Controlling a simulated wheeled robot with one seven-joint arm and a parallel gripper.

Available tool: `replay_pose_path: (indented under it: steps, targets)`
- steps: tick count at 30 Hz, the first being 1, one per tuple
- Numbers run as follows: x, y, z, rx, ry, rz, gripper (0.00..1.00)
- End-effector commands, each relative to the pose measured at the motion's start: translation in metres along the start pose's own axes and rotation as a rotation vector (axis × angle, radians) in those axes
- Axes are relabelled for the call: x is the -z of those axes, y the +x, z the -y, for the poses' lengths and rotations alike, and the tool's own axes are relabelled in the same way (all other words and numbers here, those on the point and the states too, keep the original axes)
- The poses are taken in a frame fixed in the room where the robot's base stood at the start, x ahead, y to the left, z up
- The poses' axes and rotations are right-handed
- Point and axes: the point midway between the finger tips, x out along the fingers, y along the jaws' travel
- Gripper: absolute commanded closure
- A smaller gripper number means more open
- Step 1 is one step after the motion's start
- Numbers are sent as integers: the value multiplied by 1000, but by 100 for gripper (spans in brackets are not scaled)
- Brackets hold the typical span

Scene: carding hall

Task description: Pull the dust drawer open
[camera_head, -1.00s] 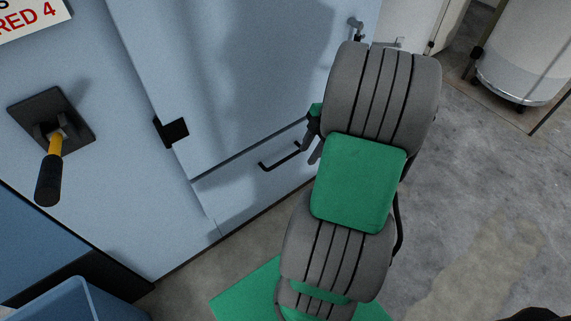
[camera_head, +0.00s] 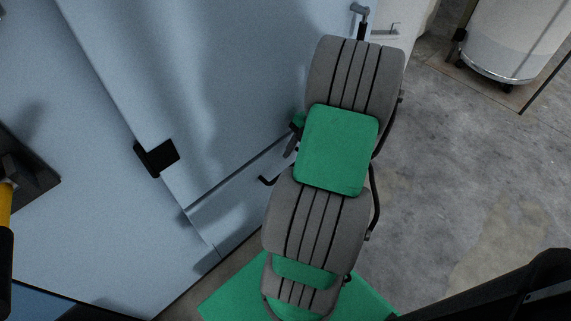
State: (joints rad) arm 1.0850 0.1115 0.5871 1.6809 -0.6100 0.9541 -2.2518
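The dust drawer (camera_head: 223,220) is a low light-blue panel at the bottom of the blue machine cabinet. It looks flush with the cabinet front. The left end of its dark bar handle (camera_head: 266,181) shows; my grey and green arm covers the rest. My gripper (camera_head: 291,141) is mostly hidden behind the arm. Only a dark finger part shows at the arm's left edge, above the handle and in front of the cabinet. I cannot tell whether it touches anything or how far its fingers are apart.
A black latch (camera_head: 157,158) sits on the cabinet, left of the drawer. A lever with a yellow and black grip (camera_head: 5,240) is at the left edge. A white wheeled can (camera_head: 509,45) stands at the top right. The concrete floor (camera_head: 440,170) on the right is clear.

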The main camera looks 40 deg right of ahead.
Motion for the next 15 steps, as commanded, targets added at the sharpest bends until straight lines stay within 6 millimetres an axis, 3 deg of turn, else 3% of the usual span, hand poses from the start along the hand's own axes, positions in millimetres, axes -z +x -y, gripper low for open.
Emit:
replay_pose_path:
  steps: [1,6,15]
  targets:
    - [-1,15,1,1,1,-4,66]
    - [-1,40,1,1,0,-2,66]
    - [0,46,0,0,-1,0,66]
